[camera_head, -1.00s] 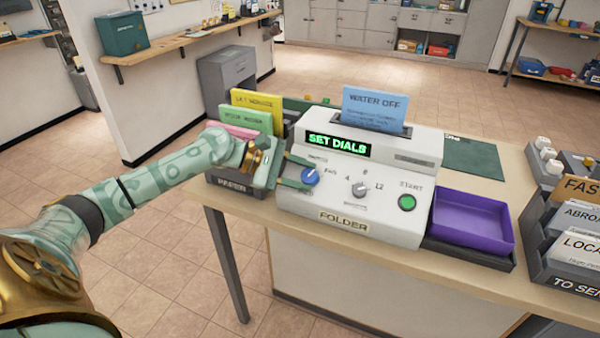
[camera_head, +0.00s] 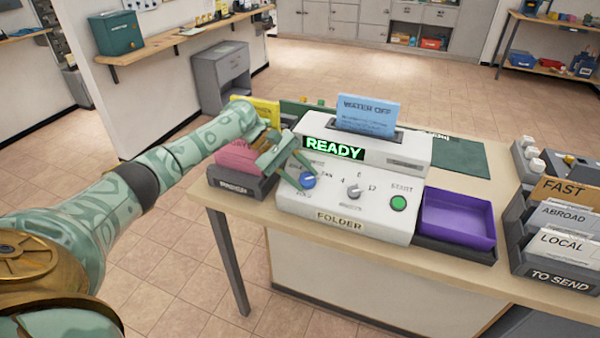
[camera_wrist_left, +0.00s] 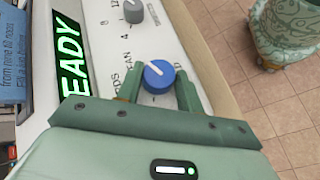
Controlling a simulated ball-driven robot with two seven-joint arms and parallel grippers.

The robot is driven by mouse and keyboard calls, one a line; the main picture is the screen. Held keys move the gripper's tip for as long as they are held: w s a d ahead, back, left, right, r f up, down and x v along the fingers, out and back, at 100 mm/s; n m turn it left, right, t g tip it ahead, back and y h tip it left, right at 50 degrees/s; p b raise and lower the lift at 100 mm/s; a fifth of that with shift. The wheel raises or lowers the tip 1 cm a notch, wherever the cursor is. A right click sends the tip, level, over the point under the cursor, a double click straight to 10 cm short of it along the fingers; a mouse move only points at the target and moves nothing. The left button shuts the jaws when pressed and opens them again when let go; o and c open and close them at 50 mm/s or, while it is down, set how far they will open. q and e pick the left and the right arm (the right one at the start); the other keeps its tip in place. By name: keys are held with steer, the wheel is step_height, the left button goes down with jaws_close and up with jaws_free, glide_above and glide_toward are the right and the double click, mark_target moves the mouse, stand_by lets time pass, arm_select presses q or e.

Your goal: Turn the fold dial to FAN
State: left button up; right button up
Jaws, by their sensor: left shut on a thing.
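The fold dial (camera_head: 308,181) is a round blue knob on the left of the white folder's sloped front panel. My left gripper (camera_head: 303,174) has one finger on each side of it and is shut on it. The dial also shows in the left wrist view (camera_wrist_left: 158,78), between the green fingers. Its white mark seems to point toward the FAN label (camera_wrist_left: 129,57), though the lettering is partly covered. The folder (camera_head: 350,212) has a green-lit display (camera_head: 333,148) reading READY. My right gripper is not in view.
A grey numbered knob (camera_head: 354,191) and a green start button (camera_head: 398,203) lie right of the dial. A blue WATER OFF sheet (camera_head: 367,114) stands in the folder's top. A purple tray (camera_head: 457,215) is at its right, a paper holder (camera_head: 240,186) at its left.

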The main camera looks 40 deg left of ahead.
mark_target(301, 179)
arm_select(q)
steer(key=shift+f, duration=0.1)
steer(key=o, duration=1)
steer(key=shift+r, duration=0.5)
steer(key=r, duration=0.1)
steer(key=r+p, duration=0.2)
steer(key=shift+s+d+r, duration=0.15)
steer(key=shift+s+r, duration=0.1)
steer(key=s+d+r+p, duration=0.5)
steer(key=s+d+r, duration=0.2)
steer(key=s, duration=0.4)
steer(key=shift+s+d+r+p, duration=0.15)
steer(key=shift+r+p, duration=0.15)
steer(key=shift+r, duration=0.45)
